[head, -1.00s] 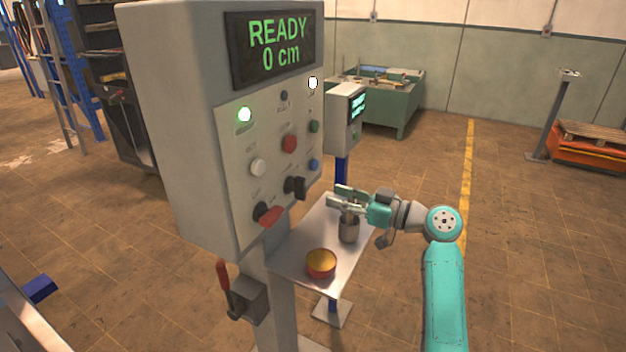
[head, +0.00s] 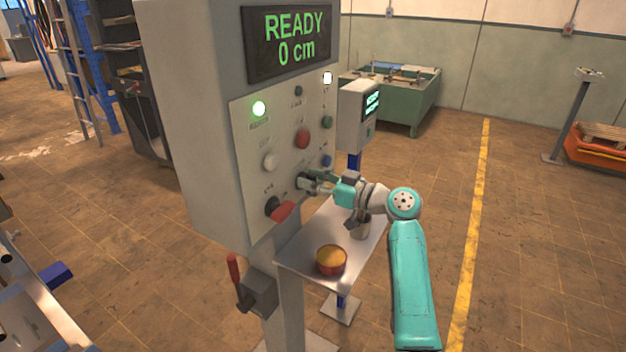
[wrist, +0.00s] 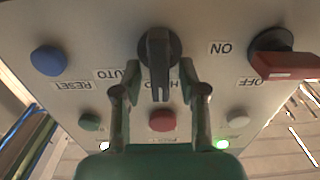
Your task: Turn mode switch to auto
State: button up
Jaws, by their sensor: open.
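The mode switch is a black rotary knob (wrist: 158,48) on the control panel, shown upside down in the wrist view. Its handle points down there, over a partly hidden label, with the AUTO label (wrist: 118,74) to its left. My gripper (wrist: 159,72) is open, with one finger on each side of the handle. I cannot tell whether either finger touches it. In the head view my gripper (head: 310,179) is at the panel face and largely hides the knob.
A red-handled ON/OFF switch (head: 283,210) sits beside the knob, close to my gripper. A red button (head: 302,139), a white button (head: 269,161) and a blue button (head: 327,161) are nearby.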

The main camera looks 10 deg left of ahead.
grip_shut()
jog(key=shift+m, duration=0.4)
jog(key=m, duration=0.5)
jog(key=shift+w+d+f+m, duration=0.1)
jog(key=shift+w+d+m, duration=0.05)
jog(key=shift+w+m, duration=0.2)
jog(key=m, duration=0.5)
jog(key=shift+w+d+f, duration=0.1)
jog(key=shift+w+f, duration=0.15)
jog(key=shift+w, duration=0.05)
jog(key=shift+m, duration=0.35)
grip_release()
